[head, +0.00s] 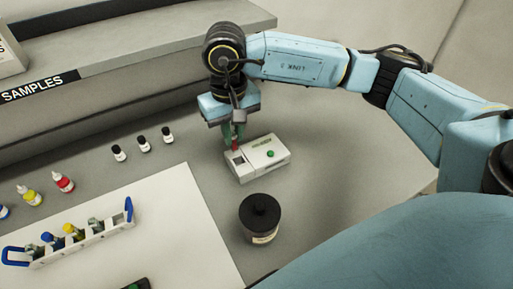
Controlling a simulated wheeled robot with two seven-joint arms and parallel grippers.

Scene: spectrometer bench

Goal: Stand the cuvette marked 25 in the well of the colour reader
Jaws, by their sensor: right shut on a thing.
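The colour reader (262,161) is a small white box with a green button on top and a dark well at its left end. My right gripper (236,142) points down over that well end and is shut on a small cuvette (235,144) with red in it. The cuvette is at or just above the well; I cannot tell how far in it is. Its marking is too small to read. A white rack (82,243) with blue end handles stands at the lower left and holds several small vessels. My left gripper is out of view.
A dark-lidded jar (260,219) stands just in front of the reader. Several dropper bottles, among them a red one (63,182), and small black-capped vials (143,144) stand to the left. A raised grey shelf labelled SAMPLES (40,87) runs behind. The bench right of the reader is clear.

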